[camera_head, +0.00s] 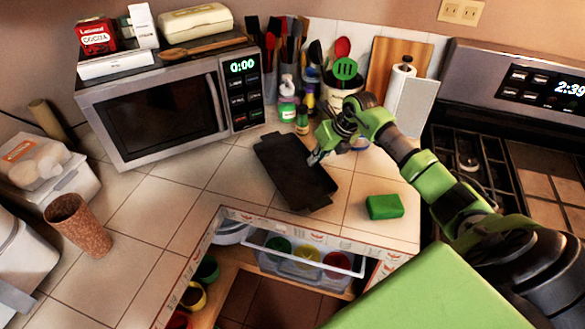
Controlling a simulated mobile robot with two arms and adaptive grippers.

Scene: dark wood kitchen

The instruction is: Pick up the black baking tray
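The black baking tray (292,172) lies on the tiled counter in front of the microwave, running diagonally from upper left to lower right. My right arm comes in from the right, and its gripper (316,157) is at the tray's upper right edge. The fingertips are small and dark against the tray, so I cannot tell whether they are open, shut or touching it. My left gripper does not show.
A green sponge (384,206) lies right of the tray. Soap bottles (287,105) and utensil holders stand behind it. The microwave (165,110) is at the left and the stove (490,170) at the right. An open drawer (300,262) is below the counter edge.

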